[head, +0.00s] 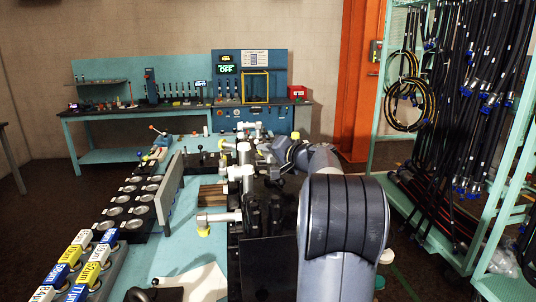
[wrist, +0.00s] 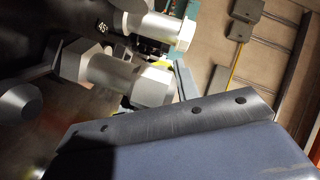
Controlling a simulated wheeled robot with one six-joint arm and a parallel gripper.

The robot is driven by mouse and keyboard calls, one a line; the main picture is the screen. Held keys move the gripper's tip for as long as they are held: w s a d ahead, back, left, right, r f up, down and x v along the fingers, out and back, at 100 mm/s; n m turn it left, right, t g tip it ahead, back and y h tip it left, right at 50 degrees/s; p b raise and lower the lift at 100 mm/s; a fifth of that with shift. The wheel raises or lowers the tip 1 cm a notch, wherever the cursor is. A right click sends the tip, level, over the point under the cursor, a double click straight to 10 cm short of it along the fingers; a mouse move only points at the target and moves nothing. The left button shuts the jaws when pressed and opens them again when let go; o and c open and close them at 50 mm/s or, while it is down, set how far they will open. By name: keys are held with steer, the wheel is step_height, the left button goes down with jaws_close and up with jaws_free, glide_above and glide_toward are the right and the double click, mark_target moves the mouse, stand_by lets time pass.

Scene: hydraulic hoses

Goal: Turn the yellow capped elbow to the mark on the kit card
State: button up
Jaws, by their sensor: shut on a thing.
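In the head view my gripper (head: 272,152) is at the far end of my arm, among metal fittings at the right edge of the teal bench. A yellow cap (head: 263,142) shows at its tip, and the jaws are shut on that capped elbow, mostly hidden by my wrist. In the wrist view a grey hex fitting (wrist: 125,78) and a second fitting (wrist: 160,30) lie beyond a dark bracket of mine, with a small patch of yellow behind them. A label reading 45 shows at upper left. A white sheet on the bench (head: 205,284) may be the kit card; its mark is unreadable.
Another fitting with a yellow cap (head: 204,231) stands nearer on the bench.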

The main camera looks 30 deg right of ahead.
steer(key=shift+f, duration=0.1)
jaws_close()
steer(key=shift+f+b, duration=0.2)
steer(key=shift+b, duration=0.25)
steer(key=shift+s+f+m+h+b, duration=0.1)
steer(key=shift+m+h+b, duration=0.6)
steer(key=shift+h+b, duration=0.3)
steer(key=shift+d+m+h+b, duration=0.3)
steer(key=shift+m+h+b, duration=0.1)
steer(key=shift+m+h, duration=0.4)
steer(key=shift+s, duration=0.1)
